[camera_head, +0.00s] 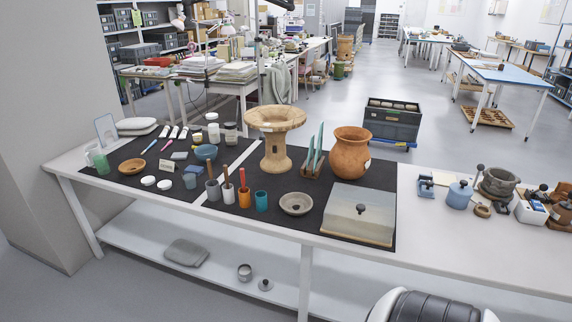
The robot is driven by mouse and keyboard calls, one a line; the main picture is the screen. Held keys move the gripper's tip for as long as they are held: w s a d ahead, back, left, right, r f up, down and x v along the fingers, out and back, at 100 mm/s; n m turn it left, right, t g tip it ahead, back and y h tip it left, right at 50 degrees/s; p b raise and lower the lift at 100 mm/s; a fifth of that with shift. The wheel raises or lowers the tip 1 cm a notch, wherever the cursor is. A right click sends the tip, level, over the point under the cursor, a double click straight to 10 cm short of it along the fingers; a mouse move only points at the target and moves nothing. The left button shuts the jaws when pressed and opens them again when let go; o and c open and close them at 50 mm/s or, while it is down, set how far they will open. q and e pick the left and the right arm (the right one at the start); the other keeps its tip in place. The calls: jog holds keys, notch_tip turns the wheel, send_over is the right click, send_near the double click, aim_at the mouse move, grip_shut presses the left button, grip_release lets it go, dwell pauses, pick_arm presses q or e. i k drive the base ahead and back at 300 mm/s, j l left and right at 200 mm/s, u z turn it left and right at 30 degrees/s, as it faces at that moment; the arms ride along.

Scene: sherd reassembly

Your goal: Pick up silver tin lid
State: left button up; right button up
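A small round silver-grey piece (265,285), which looks like the tin lid, lies on the white lower shelf under the table. A small silver-grey tin (244,272) stands just to its left, apart from it. Both are small in the picture, so their fine shape is hard to tell. Neither of my grippers is in view, and nothing is seen touching the lid or the tin.
The lower shelf (335,292) is mostly bare, with a folded grey cloth-like item (187,252) to the left. The tabletop above holds a grey box (358,212), a bowl (296,203), a terracotta jar (351,152) and several tools. A table leg (304,285) stands right of the lid.

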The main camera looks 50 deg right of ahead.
aim_at(266, 284)
jog(key=z, duration=1.35)
